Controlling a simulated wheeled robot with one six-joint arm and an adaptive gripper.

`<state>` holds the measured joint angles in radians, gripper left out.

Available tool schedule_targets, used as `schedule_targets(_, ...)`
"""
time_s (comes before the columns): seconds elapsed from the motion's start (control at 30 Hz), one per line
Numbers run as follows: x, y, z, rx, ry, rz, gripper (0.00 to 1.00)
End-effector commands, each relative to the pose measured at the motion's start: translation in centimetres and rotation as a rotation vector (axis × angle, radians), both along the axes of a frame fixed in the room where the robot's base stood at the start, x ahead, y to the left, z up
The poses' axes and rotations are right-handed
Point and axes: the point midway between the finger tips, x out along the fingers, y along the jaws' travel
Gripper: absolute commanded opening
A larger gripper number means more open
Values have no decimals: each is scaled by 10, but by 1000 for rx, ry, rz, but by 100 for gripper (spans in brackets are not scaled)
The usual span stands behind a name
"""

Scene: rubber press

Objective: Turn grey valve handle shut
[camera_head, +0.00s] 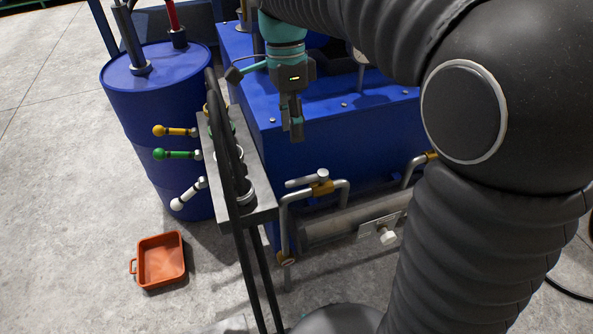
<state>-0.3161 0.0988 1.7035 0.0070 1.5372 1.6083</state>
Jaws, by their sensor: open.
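A short grey valve handle (302,181) sits on a brass valve body (321,188) on a bent grey pipe, low in front of the blue machine. The handle points left from the brass body and looks roughly in line with the pipe under it. My gripper (293,128) points down, above and slightly left of the valve in the picture. It is apart from the handle, with nothing seen between its fingers. The gap between the fingers is hard to make out from this angle.
The blue machine (250,75) stands behind the gripper. Left of it, a blue drum (165,100) stands beside a grey block (262,210) with yellow, green and white levers (185,196). Black hoses (228,160) run down in front. An orange tray (162,262) lies on the floor.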

Motion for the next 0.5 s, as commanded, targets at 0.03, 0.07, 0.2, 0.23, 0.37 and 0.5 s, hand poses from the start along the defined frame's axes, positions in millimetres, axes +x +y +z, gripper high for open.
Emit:
schedule_targets(0.03,-3,-1,-10,-1,3,0,42)
schedule_targets(0.07,-4,-1,-15,-1,3,1,42)
schedule_targets(0.2,-9,-3,-41,-1,3,1,42)
schedule_targets(0.23,-10,-3,-47,0,2,1,42)
schedule_targets(0.37,-14,-4,-70,0,2,2,42)
schedule_targets(0.5,-19,-6,-92,0,2,2,42)
